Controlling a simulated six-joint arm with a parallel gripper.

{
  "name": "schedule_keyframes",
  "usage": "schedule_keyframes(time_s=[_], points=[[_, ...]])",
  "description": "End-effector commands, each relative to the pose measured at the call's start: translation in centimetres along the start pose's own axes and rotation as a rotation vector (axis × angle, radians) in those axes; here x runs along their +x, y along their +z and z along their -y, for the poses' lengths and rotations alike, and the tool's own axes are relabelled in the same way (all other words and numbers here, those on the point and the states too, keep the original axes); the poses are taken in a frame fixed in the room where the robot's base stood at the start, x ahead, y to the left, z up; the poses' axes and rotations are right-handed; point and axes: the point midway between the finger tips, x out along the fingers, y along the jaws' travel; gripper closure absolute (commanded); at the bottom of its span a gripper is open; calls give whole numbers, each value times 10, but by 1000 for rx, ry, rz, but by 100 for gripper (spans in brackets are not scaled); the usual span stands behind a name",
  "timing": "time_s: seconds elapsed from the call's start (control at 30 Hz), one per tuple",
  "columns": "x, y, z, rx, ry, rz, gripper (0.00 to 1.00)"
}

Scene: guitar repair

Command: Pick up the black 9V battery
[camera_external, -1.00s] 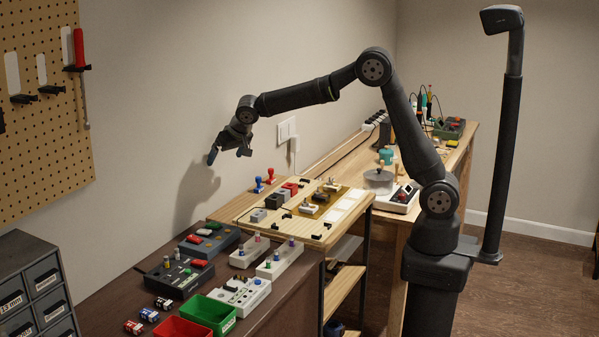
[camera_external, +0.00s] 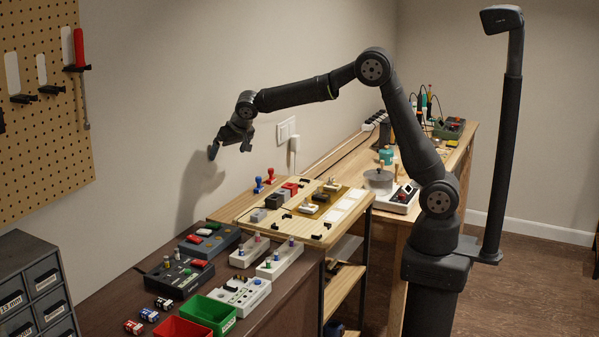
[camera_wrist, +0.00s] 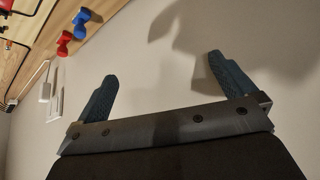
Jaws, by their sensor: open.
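Several small 9V batteries lie in a row at the front of the dark bench in the external view. The farthest (camera_external: 164,303) looks the darkest and may be the black one. A blue battery (camera_external: 149,315) and a red battery (camera_external: 134,327) lie nearer the front. My gripper (camera_external: 230,149) is open and empty, high above the bench near the wall, well above and behind the batteries. In the wrist view its two blue fingers (camera_wrist: 160,72) are spread wide with only bare wall between them. No battery shows in the wrist view.
A red bin (camera_external: 183,328) and a green bin (camera_external: 209,313) stand right of the batteries. Dark pedals (camera_external: 176,276) and white pedals (camera_external: 246,291) sit behind. A grey drawer cabinet (camera_external: 38,285) stands at left. Air around my gripper is clear.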

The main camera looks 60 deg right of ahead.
Motion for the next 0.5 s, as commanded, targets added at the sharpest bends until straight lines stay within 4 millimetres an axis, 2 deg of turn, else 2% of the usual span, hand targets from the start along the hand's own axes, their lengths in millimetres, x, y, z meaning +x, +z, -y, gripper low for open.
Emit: schedule_keyframes(time_s=[0.03,0.17,0.4,0.5], points=[[0,0,0,0,0,0,6],[0,0,0,0,0,0,30],[0,0,0,-1,0,0,30],[-1,2,7,-22,-7,7,30]])
